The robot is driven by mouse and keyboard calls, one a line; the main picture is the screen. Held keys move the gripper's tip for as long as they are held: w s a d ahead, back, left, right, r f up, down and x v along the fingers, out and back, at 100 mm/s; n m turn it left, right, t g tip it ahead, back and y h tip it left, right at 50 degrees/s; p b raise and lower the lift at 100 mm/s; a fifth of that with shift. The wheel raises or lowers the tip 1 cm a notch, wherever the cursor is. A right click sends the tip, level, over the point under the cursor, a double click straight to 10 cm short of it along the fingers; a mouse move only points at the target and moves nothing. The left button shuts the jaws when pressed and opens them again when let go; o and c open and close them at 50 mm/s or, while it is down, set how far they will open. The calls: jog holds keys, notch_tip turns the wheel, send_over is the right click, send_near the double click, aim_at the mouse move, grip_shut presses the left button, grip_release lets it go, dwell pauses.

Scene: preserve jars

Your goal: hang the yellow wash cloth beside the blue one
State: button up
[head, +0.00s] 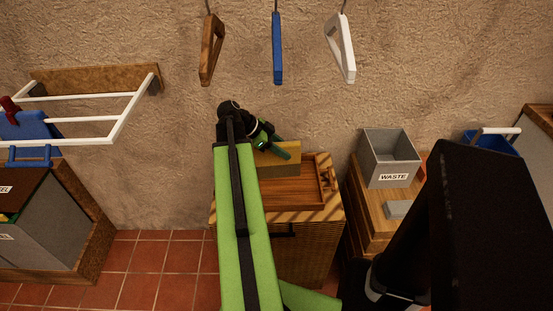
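A blue cloth (35,128) hangs over the white-barred drying rack (128,120) on the wall at the left. A dark red thing, perhaps a peg, is at its top left. A mustard-yellow thing (280,162), which may be the yellow wash cloth, shows at the back of the wooden cabinet top, just below my gripper (283,150). My gripper's green finger end overlaps it in the picture. I cannot tell whether they touch or whether the fingers are closed on it. My arm hides part of the cabinet top.
A wooden tray (327,185) is on the cabinet. A grey WASTE bin (378,172) and a small grey block (397,209) are on a wooden stand at right. Brown, blue (277,50) and white frames hang above. A labelled grey bin (40,240) stands below the rack.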

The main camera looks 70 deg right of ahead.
grip_shut()
jog(key=shift+r, duration=0.1)
